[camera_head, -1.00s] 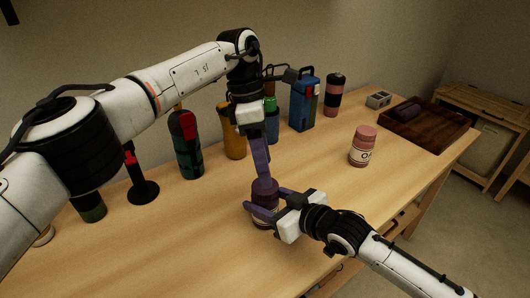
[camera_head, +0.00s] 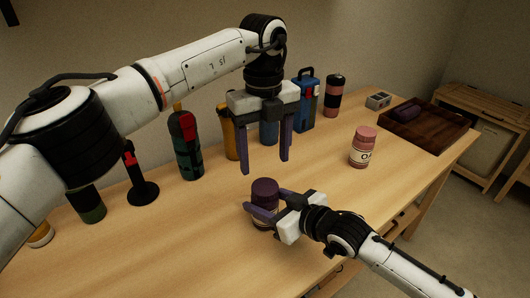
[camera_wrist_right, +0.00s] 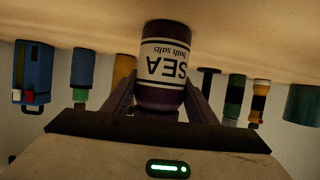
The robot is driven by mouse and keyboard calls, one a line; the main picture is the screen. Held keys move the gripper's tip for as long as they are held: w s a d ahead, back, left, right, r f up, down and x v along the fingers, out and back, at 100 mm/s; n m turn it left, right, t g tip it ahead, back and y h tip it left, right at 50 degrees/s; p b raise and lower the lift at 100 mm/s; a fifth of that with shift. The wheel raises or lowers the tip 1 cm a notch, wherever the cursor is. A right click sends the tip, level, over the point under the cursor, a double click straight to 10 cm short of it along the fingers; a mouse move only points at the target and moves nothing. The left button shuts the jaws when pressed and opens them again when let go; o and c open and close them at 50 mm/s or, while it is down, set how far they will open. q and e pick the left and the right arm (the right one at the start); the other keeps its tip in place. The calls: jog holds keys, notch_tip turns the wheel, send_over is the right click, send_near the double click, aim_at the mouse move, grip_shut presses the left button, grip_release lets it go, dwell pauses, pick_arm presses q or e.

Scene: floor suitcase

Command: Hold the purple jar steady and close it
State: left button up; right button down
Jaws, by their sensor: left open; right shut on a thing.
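The purple jar (camera_head: 265,191) stands upright near the front edge of the table, with its dark purple lid on top. My right gripper (camera_head: 264,212) is shut on the jar's body from the right. In the right wrist view the jar (camera_wrist_right: 163,65) sits between the fingers and its label reads "SEA bath salts", upside down in that picture. My left gripper (camera_head: 265,165) is open and empty, fingers pointing down, above and behind the jar, apart from it. Whether the lid is fully seated I cannot tell.
A pink jar (camera_head: 363,147) stands to the right on the wooden table (camera_head: 330,190). Several bottles line the back, including a dark green one with a red part (camera_head: 186,145) and a blue one (camera_head: 305,105). A dark wooden tray (camera_head: 440,135) lies at the far right.

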aim_at(265, 186)
pick_arm(q)
jog(key=shift+r+n, duration=0.1)
jog(key=shift+n, duration=0.8)
jog(key=shift+f, duration=4.05)
